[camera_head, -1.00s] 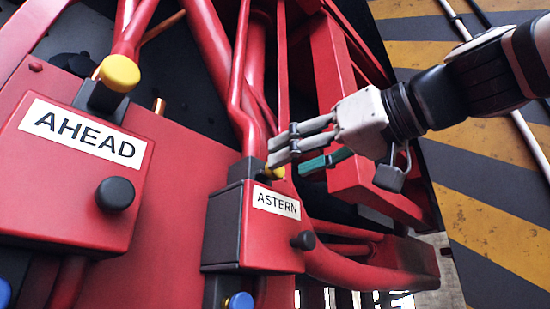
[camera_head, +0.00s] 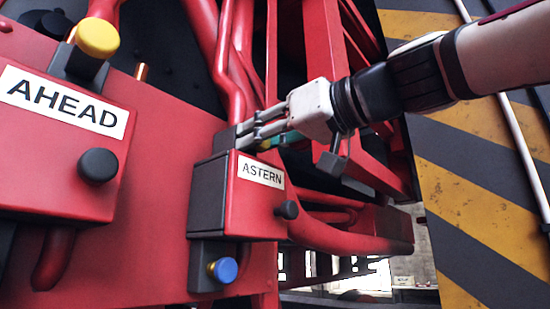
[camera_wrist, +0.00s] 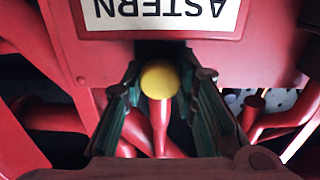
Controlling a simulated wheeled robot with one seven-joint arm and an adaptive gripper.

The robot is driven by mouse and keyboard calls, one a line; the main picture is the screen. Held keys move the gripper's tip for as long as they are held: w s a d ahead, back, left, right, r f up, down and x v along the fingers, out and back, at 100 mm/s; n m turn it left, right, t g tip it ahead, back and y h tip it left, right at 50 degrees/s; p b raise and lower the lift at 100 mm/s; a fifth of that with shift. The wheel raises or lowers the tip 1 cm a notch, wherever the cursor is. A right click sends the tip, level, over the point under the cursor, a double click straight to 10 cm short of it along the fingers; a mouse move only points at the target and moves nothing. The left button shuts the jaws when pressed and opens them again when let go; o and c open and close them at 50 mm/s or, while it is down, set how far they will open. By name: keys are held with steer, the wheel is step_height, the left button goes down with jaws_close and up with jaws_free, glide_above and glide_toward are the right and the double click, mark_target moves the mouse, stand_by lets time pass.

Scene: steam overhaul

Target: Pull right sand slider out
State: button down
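A red box labelled ASTERN (camera_head: 262,171) is on the right, with a yellow knob at its top. In the wrist view the label is upside down and the yellow round knob (camera_wrist: 160,79) sits on a red rod between my fingers. My gripper (camera_head: 243,137) reaches in from the right at the top of this box. In the wrist view my gripper (camera_wrist: 161,76) is open, its two green-padded fingers on either side of the knob with narrow dark gaps. In the head view the fingers mostly hide that knob. No part is labelled as a sand slider.
A larger red box labelled AHEAD (camera_head: 65,103) is on the left, with a yellow knob (camera_head: 98,38) above and a black knob (camera_head: 99,166) on its face. The ASTERN box has a black side knob (camera_head: 287,210) and a blue knob (camera_head: 222,270) below. Red pipes surround my gripper.

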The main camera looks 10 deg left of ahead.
steer(key=shift+b+v, duration=0.95)
steer(key=shift+v, duration=0.9)
steer(key=c, duration=1.3)
jaws_free()
steer(key=shift+s+d, duration=0.1)
steer(key=shift+d, duration=0.1)
steer(key=v, duration=1.2)
steer(key=shift+f, duration=0.1)
